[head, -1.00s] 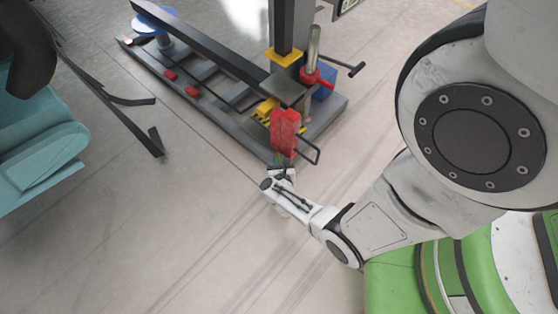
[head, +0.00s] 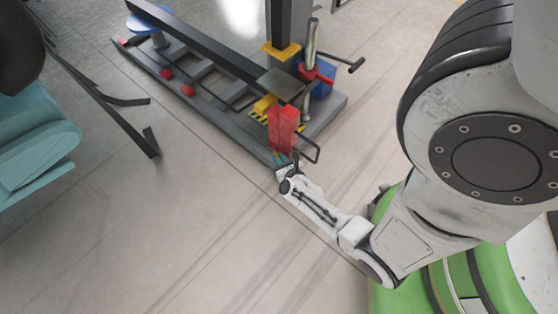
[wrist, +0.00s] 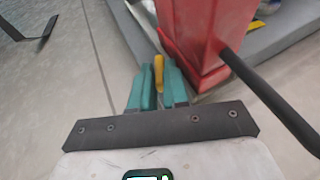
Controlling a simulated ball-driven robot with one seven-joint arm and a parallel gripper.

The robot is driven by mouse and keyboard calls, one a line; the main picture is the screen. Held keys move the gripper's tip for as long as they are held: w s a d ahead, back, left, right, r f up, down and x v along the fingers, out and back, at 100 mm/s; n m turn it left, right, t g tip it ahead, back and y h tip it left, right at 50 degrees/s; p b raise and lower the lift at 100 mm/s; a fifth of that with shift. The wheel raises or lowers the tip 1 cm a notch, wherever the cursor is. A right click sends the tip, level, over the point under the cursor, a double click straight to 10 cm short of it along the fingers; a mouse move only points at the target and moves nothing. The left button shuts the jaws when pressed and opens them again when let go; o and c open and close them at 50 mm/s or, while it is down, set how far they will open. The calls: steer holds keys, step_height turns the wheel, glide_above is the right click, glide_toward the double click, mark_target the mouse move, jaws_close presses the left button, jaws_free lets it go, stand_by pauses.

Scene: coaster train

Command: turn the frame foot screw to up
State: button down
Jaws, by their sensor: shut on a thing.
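The machine frame (head: 217,115) is a long grey base on the floor with a dark upright column. A red block (head: 282,130) stands at its near end and fills the upper right of the wrist view (wrist: 197,40). My gripper (head: 283,160) is low beside the red block's foot. In the wrist view its teal fingers (wrist: 157,82) are closed on a slim yellow piece (wrist: 158,70), which seems to be the frame foot screw. The screw's lower part is hidden by the fingers, and its turn position cannot be told.
A black bar handle (wrist: 268,92) sticks out from the red block, close to the right of my gripper. A teal seat-like body (head: 35,140) and black rails (head: 120,115) stand at the left. The floor (head: 190,220) in front is clear.

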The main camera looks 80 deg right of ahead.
steer(key=shift+s+d+n+t+y, duration=0.15)
steer(key=shift+n+t+y, duration=0.65)
steer(key=shift+n, duration=0.15)
steer(key=shift+s+d+n+t+y, duration=0.1)
steer(key=shift+d+n+t+y, duration=0.05)
steer(key=shift+n+t+y, duration=0.75)
steer(key=c, duration=1.2)
jaws_free()
steer(key=shift+o, duration=0.2)
steer(key=shift+w+a+m+g+h, duration=0.1)
steer(key=shift+m+g+h, duration=0.75)
steer(key=shift+m, duration=0.1)
steer(key=shift+w+a+m+g+h, duration=0.1)
steer(key=shift+m+g+h, duration=0.65)
steer(key=shift+m+g, duration=0.15)
steer(key=shift+w+r+m+g+h+p, duration=0.1)
steer(key=shift+m+g+h+p, duration=0.25)
steer(key=shift+m+h+p, duration=0.05)
